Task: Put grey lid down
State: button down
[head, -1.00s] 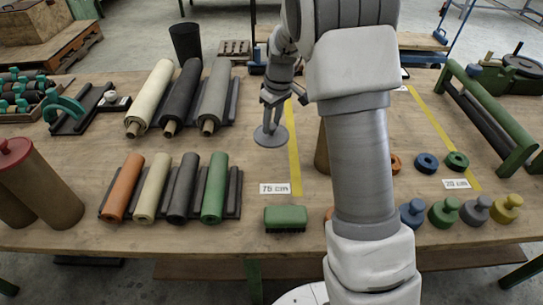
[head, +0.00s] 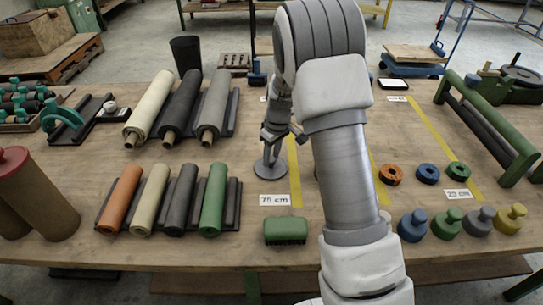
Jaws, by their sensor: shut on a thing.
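The grey lid (head: 278,175) is a flat round disc with a knob on top. It is in the head view near the middle of the table, left of the near yellow tape line and just behind the "75 cm" label (head: 273,199). My gripper (head: 271,143) is above it, pointing down and shut on its knob. The disc looks level and low over the wood; I cannot tell whether it touches the table (head: 262,225).
Rolls on dark racks stand to the left, including a green roll (head: 214,198). A green brush (head: 285,231) lies in front. Knobbed lids, including a blue one (head: 414,224), and rings, including an orange one (head: 391,174), are right of my arm. Bare wood surrounds the grey lid.

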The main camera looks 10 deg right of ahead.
aim_at(276, 170)
jog(key=c, duration=0.5)
grip_release()
notch_tip(276, 170, up, 12)
jog(key=s+d+p, duration=0.1)
jog(key=s+p, duration=0.1)
jog(key=s+a+r+m+t, duration=0.1)
jog(key=s+r+m+t, duration=0.15)
jog(key=s+r, duration=1.05)
jog(key=s+m, duration=0.1)
jog(key=s, duration=0.4)
jog(key=s+m+t, duration=0.1)
jog(key=s+m, duration=0.1)
jog(key=s, duration=0.3)
jog(key=s+r+m+h, duration=0.1)
jog(key=s, duration=0.5)
jog(key=shift+s+t, duration=0.1)
jog(key=shift+t, duration=0.25)
